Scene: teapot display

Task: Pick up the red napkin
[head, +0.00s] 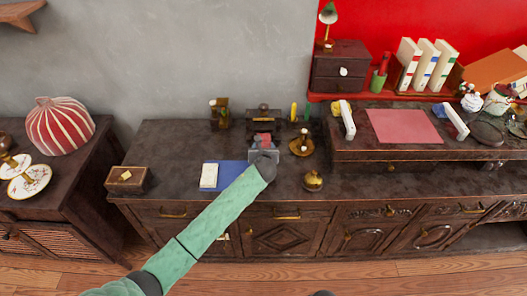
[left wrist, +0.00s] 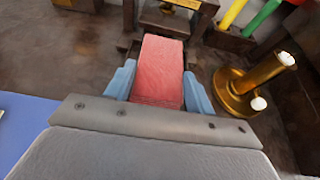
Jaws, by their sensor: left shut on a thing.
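The red napkin (left wrist: 159,75) is a pale red, flat-sided folded piece between the two blue fingers of my left gripper (left wrist: 157,90) in the left wrist view. The fingers are shut on its two sides. In the head view my left gripper (head: 263,155) is over the dark cabinet top, with a small bit of the red napkin (head: 264,140) showing just beyond it. The wrist hides part of the napkin there. I cannot tell whether the napkin touches the dark wooden holder (head: 263,113) behind it. My right gripper is not in view.
A blue mat (head: 228,174) with a pale notepad (head: 209,176) lies left of the gripper. A brass candle holder (head: 302,144) stands close on the right, also in the left wrist view (left wrist: 240,92). A brass pot (head: 313,181) is nearer the front edge.

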